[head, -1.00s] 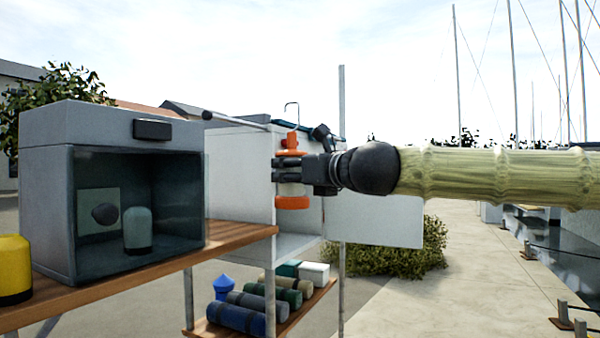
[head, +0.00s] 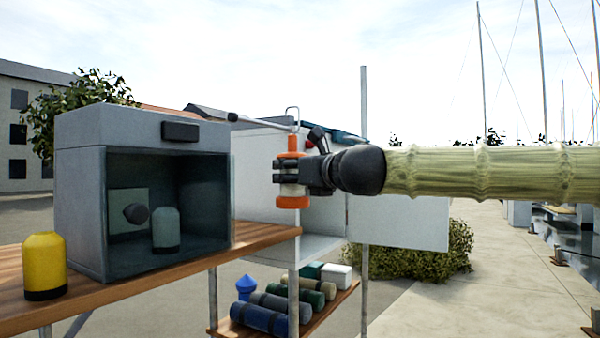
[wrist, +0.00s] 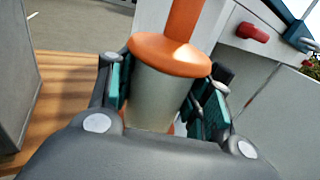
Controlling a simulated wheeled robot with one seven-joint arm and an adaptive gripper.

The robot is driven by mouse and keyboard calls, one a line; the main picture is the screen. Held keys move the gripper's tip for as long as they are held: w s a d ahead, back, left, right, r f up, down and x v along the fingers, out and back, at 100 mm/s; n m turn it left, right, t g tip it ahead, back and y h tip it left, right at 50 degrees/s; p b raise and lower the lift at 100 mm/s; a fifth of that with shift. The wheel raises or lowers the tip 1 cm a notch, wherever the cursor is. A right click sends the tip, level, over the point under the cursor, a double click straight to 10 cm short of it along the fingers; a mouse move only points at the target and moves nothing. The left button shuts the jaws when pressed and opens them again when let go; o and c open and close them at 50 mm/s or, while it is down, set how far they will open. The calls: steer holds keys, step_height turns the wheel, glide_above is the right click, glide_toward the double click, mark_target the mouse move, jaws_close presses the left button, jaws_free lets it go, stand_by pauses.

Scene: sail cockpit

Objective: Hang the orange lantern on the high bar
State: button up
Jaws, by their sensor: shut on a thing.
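The orange lantern (head: 292,199), with a pale body and a thin wire hook on top, is upright in my gripper (head: 291,174). In the wrist view my gripper's fingers (wrist: 163,98) are closed on both sides of its pale body (wrist: 155,95), below the orange cap. The high bar (head: 262,123) is a thin rod with a dark ball end, pointing left at the top of a white cabinet. In the head view the hook's wire loop rises above the bar's line near its right part. I cannot tell whether the hook is around the bar or in front of it.
A grey open-fronted box (head: 80,210) and a yellow canister (head: 44,262) stand on the wooden counter (head: 150,283) at left. The white cabinet (head: 262,165) has an open door (head: 405,222). A lower shelf holds several rolls. A tall post (head: 364,130) stands right of the gripper.

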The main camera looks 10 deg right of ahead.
steer(key=w+a+f+b, duration=0.1)
steer(key=w+a+f, duration=0.1)
steer(key=w+a, duration=0.2)
steer(key=shift+a, duration=0.65)
stand_by(0.5)
steer(key=shift+s, duration=0.1)
steer(key=o, duration=1.2)
steer(key=shift+o, duration=0.2)
steer(key=shift+f, duration=0.1)
